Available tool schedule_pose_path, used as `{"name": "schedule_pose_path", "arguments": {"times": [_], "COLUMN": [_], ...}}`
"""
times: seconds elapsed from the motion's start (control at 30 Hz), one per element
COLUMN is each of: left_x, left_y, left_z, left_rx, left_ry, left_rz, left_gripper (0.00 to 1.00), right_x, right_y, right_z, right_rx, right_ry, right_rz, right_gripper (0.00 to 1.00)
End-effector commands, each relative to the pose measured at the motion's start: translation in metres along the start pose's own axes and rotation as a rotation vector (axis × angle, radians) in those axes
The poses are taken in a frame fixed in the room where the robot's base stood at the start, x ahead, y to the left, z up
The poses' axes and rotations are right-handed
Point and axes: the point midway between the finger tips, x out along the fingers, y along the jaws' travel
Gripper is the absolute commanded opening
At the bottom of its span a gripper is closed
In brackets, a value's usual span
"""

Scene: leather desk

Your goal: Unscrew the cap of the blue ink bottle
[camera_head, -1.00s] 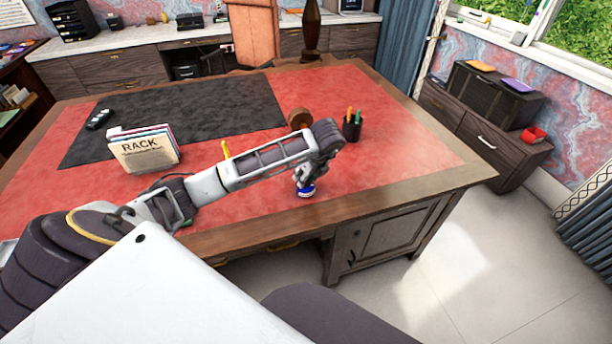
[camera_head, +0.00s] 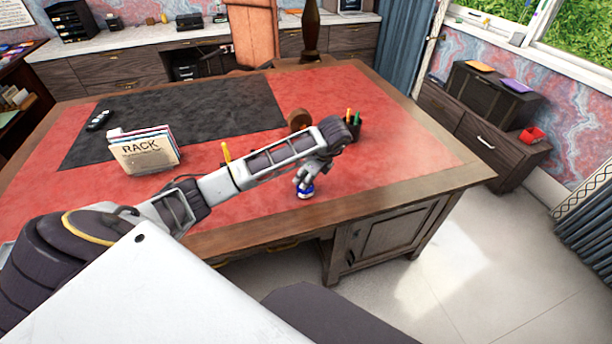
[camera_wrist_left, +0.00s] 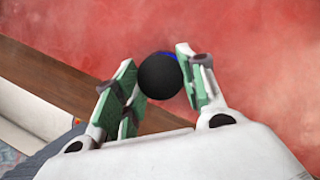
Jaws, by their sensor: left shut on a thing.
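The blue ink bottle (camera_head: 306,194) stands on the red leather near the front edge of the desk. In the left wrist view its round black cap (camera_wrist_left: 160,76) lies between the fingers, with a sliver of blue bottle (camera_wrist_left: 170,54) behind it. My left gripper (camera_head: 304,183) comes down on the bottle from above and is shut on the black cap. It also shows in the left wrist view (camera_wrist_left: 158,82), one finger on each side of the cap. Most of the bottle is hidden by the gripper and the cap. My right gripper is not in view.
A pen holder (camera_head: 353,130) with pens stands behind my left wrist, and a round brown wooden thing (camera_head: 299,119) stands near it. A file rack (camera_head: 146,152) stands at the left. A dark mat (camera_head: 180,115) covers the back left. The desk's right side is clear.

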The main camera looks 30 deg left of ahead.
Motion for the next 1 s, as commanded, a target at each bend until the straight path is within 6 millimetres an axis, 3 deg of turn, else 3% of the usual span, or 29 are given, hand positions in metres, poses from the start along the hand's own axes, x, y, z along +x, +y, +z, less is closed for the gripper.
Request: {"name": "schedule_pose_path", "arguments": {"times": [0.47, 1.0], "left_x": [0.0, 0.0], "left_y": [0.0, 0.0], "left_z": [-0.002, -0.002], "left_rx": [-0.113, -0.146], "left_ry": [0.002, 0.001], "left_rz": [0.051, 0.063], "left_gripper": [0.18, 0.18], "right_x": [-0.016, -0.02], "right_y": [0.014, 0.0], "right_z": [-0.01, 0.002], "right_rx": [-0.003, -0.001], "right_ry": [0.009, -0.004], "right_rz": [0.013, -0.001], "right_gripper": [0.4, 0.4]}}
